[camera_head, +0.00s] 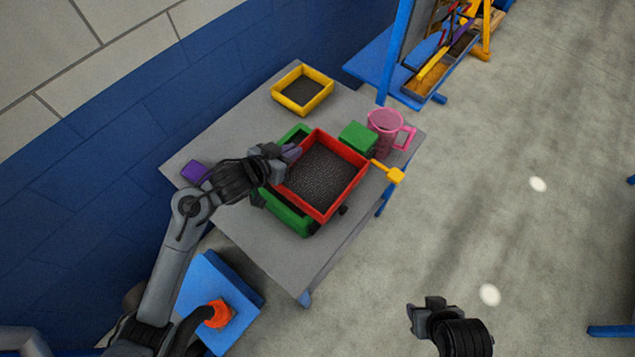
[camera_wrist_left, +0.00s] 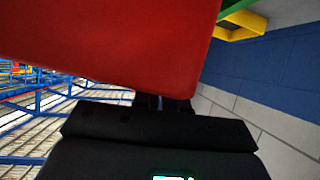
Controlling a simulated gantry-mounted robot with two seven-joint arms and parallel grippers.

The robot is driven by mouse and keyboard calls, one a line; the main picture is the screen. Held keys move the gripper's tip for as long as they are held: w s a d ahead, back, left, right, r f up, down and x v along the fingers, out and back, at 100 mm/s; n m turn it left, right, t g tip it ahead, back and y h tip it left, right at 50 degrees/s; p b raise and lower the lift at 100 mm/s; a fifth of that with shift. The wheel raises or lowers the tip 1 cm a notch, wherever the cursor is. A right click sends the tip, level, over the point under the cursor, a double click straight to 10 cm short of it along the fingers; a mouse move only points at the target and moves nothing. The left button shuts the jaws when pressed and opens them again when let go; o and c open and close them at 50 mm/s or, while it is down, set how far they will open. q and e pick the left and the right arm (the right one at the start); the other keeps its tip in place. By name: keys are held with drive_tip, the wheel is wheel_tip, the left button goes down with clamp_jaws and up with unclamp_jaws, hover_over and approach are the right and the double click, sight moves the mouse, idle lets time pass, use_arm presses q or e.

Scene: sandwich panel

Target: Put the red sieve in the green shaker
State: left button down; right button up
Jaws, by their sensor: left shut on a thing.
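The red sieve (camera_head: 325,174) is a square red frame with a dark mesh bottom. In the head view it is above the green shaker (camera_head: 296,222), turned slightly and offset to the right of it. The shaker's green edges show at its left and lower sides; the rest is hidden under the sieve. My left gripper (camera_head: 283,155) is shut on the sieve's left wall. In the left wrist view the red sieve (camera_wrist_left: 120,45) fills the top, close to the gripper. I cannot tell whether the sieve touches the shaker. My right gripper (camera_head: 428,308) is over the floor, away from the table, its fingers unclear.
The grey table (camera_head: 238,120) also carries a yellow sieve (camera_head: 303,89) at the back, a green block (camera_head: 357,136), a pink mug (camera_head: 388,130), a yellow handle piece (camera_head: 390,172) and a purple block (camera_head: 195,172). A blue box with an orange button (camera_head: 217,313) stands in front. A blue wall is behind.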

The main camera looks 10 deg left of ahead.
sight(304, 159)
use_arm(q)
drive_tip(key=d, duration=0.1)
drive_tip(key=w+d, duration=0.1)
drive_tip(key=w+d+p, duration=0.1)
drive_tip(key=shift+f+m, duration=0.25)
drive_tip(key=shift+m, duration=0.05)
drive_tip(key=shift+w+a+f+b, duration=0.1)
drive_tip(key=shift+w+a+f, duration=0.8)
drive_tip(key=shift+a+f, duration=0.85)
drive_tip(key=shift+w+a+f+b, duration=0.1)
drive_tip(key=shift+w+a+f, duration=0.8)
drive_tip(key=shift+a+f, duration=0.75)
drive_tip(key=shift+w+a+f+b, duration=0.1)
drive_tip(key=shift+w+a+f, duration=1.05)
drive_tip(key=shift+f, duration=0.95)
drive_tip(key=c, duration=1.2)
unclamp_jaws()
drive_tip(key=shift+s+a, duration=0.2)
drive_tip(key=shift+s, duration=0.05)
use_arm(e)
drive_tip(key=shift+w+a+r, duration=0.25)
drive_tip(key=shift+r, duration=0.15)
drive_tip(key=shift+w+a+r, duration=0.2)
drive_tip(key=shift+r, duration=0.2)
